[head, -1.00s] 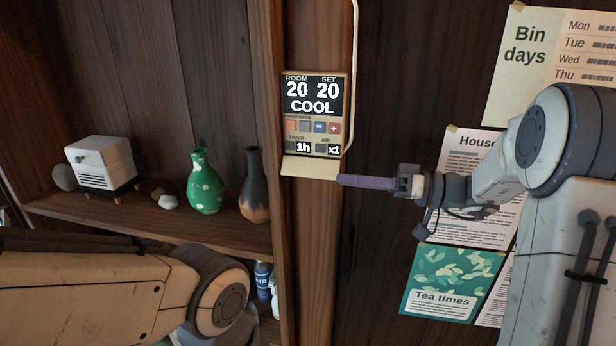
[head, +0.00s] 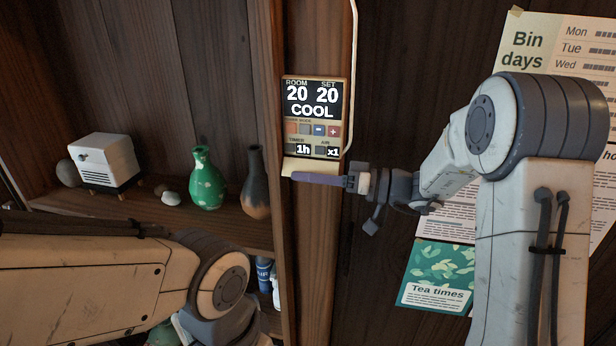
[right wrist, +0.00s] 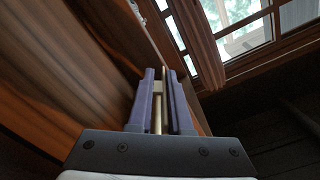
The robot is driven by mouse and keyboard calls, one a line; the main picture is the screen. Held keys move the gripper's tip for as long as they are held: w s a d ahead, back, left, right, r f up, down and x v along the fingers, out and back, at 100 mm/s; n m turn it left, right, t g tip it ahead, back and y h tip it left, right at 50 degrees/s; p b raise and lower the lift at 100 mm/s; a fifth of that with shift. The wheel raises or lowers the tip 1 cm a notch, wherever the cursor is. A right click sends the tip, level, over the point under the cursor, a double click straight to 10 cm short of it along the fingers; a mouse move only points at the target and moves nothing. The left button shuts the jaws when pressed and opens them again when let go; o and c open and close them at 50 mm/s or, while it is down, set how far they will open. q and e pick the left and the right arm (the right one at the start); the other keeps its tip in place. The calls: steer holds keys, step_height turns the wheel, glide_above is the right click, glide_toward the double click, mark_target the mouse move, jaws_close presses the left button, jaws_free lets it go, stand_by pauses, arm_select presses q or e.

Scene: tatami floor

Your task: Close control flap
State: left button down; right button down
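The control panel (head: 313,118) is on a wooden post, its screen lit with "20 20 COOL". Its pale control flap (head: 299,165) sticks out below the buttons, lowered, leaving them uncovered. My right gripper (head: 294,176) reaches in from the right, its purple fingers at the flap's lower edge and partly over it; I cannot tell whether they touch it. In the right wrist view the two fingers of my right gripper (right wrist: 160,72) stand a narrow gap apart, with a thin pale strip visible between them that I cannot identify. My left gripper is out of view.
A pale conduit (head: 352,60) runs down beside the panel. Left of the post, a shelf (head: 110,206) holds a small white cabinet (head: 105,162), a green vase (head: 206,180) and a dark vase (head: 256,184). Posters, including "Tea times" (head: 438,275), hang at the right.

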stand_by(0.7)
steer(key=m+b, duration=0.2)
steer(key=b, duration=0.1)
steer(key=shift+s, duration=0.35)
steer(key=shift+s+a+r+m+b, duration=0.15)
steer(key=shift+m+b, duration=0.25)
steer(key=shift+m, duration=0.4)
steer(key=shift+s+r+m+b, duration=0.2)
steer(key=shift+r+m+b, duration=0.15)
steer(key=shift+m, duration=0.45)
steer(key=shift+s+a+r+m+b, duration=0.15)
steer(key=shift+m+b, duration=0.25)
steer(key=shift+m, duration=0.4)
steer(key=shift+d, duration=0.1)
steer(key=c, duration=0.9)
jaws_free()
